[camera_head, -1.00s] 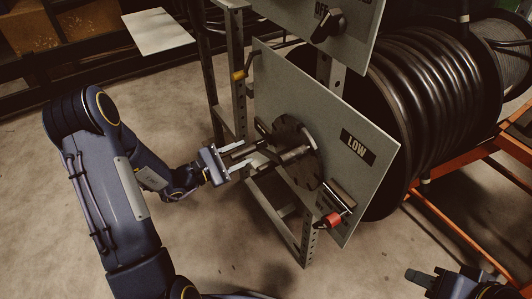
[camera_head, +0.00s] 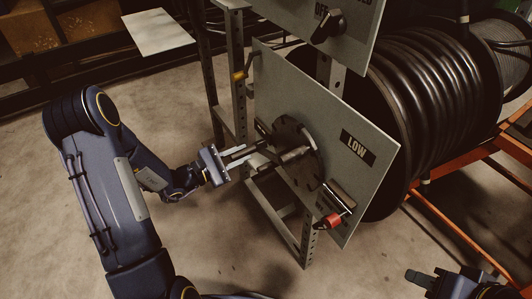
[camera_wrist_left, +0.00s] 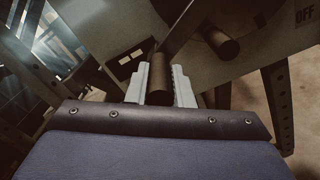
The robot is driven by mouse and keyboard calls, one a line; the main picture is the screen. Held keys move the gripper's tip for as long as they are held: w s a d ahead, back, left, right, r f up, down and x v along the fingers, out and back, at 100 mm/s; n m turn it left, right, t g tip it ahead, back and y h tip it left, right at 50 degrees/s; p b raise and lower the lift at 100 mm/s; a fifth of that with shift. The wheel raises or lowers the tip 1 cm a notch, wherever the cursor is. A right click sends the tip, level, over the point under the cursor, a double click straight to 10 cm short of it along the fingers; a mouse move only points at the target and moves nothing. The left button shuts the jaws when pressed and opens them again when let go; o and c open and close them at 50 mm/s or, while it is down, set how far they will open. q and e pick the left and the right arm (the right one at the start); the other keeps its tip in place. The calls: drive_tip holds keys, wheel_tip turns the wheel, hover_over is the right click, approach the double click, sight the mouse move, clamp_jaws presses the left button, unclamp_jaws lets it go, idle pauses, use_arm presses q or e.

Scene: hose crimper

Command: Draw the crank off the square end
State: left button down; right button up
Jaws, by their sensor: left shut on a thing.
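The crank shows in the head view in front of a dark round plate (camera_head: 297,152) on the grey panel marked LOW. Its dark cylindrical handle (camera_wrist_left: 158,78) lies between the two pale fingers of my left gripper (camera_head: 240,154) in the left wrist view, and the gripper is shut on it. A dark bar (camera_wrist_left: 185,25) runs up and right from the handle. A second brown cylinder (camera_wrist_left: 220,42) stands to its right. The square end cannot be made out. My right gripper (camera_head: 440,282) shows partly at the bottom right edge, and its jaws are unclear.
The grey LOW panel (camera_head: 358,175) carries a red-gripped handle (camera_head: 333,220) at its lower edge. A yellow-tipped handle (camera_head: 240,74) is at the upper left. A selector knob (camera_head: 328,25) is above. A large hose reel (camera_head: 415,105) stands behind. The floor to the left is open.

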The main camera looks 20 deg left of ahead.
sight(232, 160)
use_arm(q)
drive_tip(key=shift+s+a, duration=0.25)
drive_tip(key=shift+f+v, duration=0.1)
drive_tip(key=shift+v, duration=0.65)
drive_tip(key=shift+f+v, duration=0.15)
drive_tip(key=shift+v, duration=0.65)
drive_tip(key=shift+s+a, duration=0.2)
drive_tip(key=shift+s, duration=0.1)
drive_tip(key=shift+b+v, duration=0.3)
drive_tip(key=shift+v, duration=0.95)
drive_tip(key=shift+s+a+r, duration=0.1)
drive_tip(key=shift+a+r, duration=0.05)
drive_tip(key=c, duration=2.2)
unclamp_jaws()
drive_tip(key=c, duration=1.7)
unclamp_jaws()
drive_tip(key=shift+r, duration=0.1)
